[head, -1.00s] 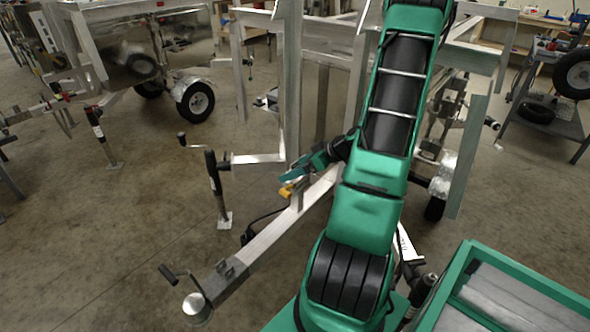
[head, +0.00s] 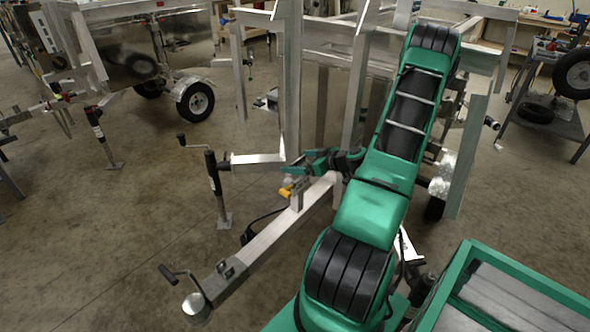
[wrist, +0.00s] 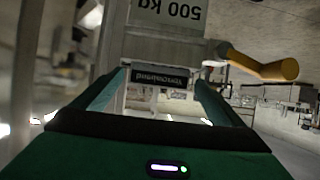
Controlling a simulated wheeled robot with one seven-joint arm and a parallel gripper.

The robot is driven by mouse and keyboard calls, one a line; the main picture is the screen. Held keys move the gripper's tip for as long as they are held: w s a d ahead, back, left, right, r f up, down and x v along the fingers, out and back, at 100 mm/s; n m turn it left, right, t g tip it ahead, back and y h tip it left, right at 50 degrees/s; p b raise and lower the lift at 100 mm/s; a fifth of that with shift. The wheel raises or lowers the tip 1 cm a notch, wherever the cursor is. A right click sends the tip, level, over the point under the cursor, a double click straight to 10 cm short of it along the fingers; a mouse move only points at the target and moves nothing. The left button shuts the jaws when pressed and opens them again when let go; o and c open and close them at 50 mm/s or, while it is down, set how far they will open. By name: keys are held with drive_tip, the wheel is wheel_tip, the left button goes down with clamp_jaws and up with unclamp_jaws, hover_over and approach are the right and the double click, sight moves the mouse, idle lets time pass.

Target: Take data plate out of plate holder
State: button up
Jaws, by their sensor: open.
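My gripper (wrist: 161,78) is open in the wrist view, with one green finger at each side of a pale plate that has a dark lettered band (wrist: 160,76). I cannot tell whether the fingers touch it. Above it is a grey surface with upside-down "500 kg" lettering (wrist: 166,10). I cannot tell from the picture where the data plate ends and its holder begins. In the head view my gripper (head: 298,178) is at the trailer's drawbar, over a small upright metal bracket (head: 297,197); the plate itself is too small to make out there.
A yellow cylindrical part shows close to the right finger in the wrist view (wrist: 262,66) and beside the bracket in the head view (head: 286,192). The aluminium drawbar (head: 262,243) runs to the front left. Upright trailer posts (head: 292,80) stand close behind.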

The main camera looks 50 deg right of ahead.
drive_tip(key=x, duration=0.5)
drive_tip(key=shift+r, duration=0.15)
drive_tip(key=c, duration=1.2)
drive_tip(key=shift+r, duration=0.1)
